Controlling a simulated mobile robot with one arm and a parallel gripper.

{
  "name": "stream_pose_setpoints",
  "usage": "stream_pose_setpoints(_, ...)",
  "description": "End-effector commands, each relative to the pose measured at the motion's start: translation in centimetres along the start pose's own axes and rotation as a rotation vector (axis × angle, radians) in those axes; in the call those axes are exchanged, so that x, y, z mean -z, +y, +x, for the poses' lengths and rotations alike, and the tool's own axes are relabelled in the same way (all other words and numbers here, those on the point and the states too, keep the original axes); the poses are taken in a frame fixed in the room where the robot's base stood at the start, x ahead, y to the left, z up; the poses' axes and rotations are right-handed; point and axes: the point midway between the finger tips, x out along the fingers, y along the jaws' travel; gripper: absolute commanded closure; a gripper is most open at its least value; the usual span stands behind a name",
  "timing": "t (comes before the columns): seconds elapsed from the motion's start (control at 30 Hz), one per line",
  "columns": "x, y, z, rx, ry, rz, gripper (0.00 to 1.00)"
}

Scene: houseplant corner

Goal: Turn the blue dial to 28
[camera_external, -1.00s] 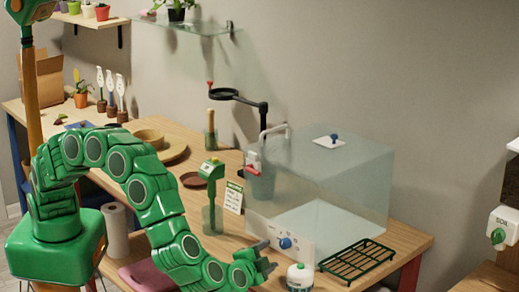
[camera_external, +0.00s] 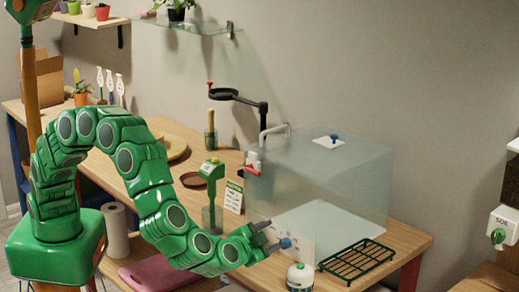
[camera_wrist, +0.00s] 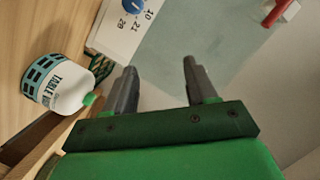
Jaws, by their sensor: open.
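The blue dial (camera_external: 286,243) sits on the white front panel of the clear glass-like box. In the wrist view the dial (camera_wrist: 133,6) is cut off by the top edge, with printed numbers beside it, among them 10 and 21; its pointer cannot be read. My gripper (camera_external: 269,237) is open and empty, just left of the dial in the external view and partly covering the panel. In the wrist view my gripper (camera_wrist: 159,67) has its two grey fingers spread apart, with the dial beyond them, up and left. Contact with the dial is not visible.
A white canister (camera_external: 300,278) with a green knob stands by the panel, close to my gripper; it also shows in the wrist view (camera_wrist: 60,85). A green wire rack (camera_external: 356,260) lies right of it. A red-handled tap (camera_external: 252,163) is on the box's upper left.

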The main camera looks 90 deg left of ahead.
Motion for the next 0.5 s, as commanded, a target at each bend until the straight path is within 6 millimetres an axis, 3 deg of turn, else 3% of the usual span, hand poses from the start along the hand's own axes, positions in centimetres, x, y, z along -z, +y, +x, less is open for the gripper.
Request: stream_pose_setpoints(0.5,1.0,-0.1,-1.4,-0.243,0.102,-0.616,0.44)
